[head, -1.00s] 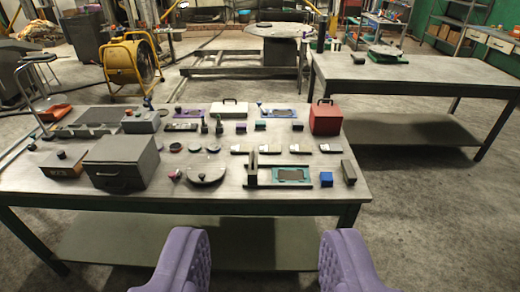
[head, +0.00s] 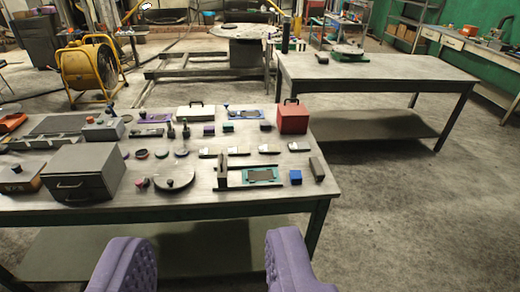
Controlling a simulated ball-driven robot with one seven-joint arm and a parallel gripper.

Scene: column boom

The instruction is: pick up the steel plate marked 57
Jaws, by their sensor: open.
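Several small flat pale plates lie in a row on the near workbench (head: 250,204): one plate (head: 210,152), a second plate (head: 238,151) and a third plate (head: 268,149) among them. Any marks on them are too small to read, so I cannot tell which is marked 57. My gripper (head: 204,248) shows as two purple padded fingers at the bottom of the view. They are wide apart, with nothing between them. The gripper is in front of the workbench's near edge, apart from the plates.
On the bench are a grey box with a handle (head: 83,172), a round lidded disc (head: 174,178), an upright block (head: 222,171), a teal-framed plate (head: 260,175), a blue cube (head: 295,177) and a red box (head: 293,118). A second table (head: 385,73) stands behind right. Right floor is clear.

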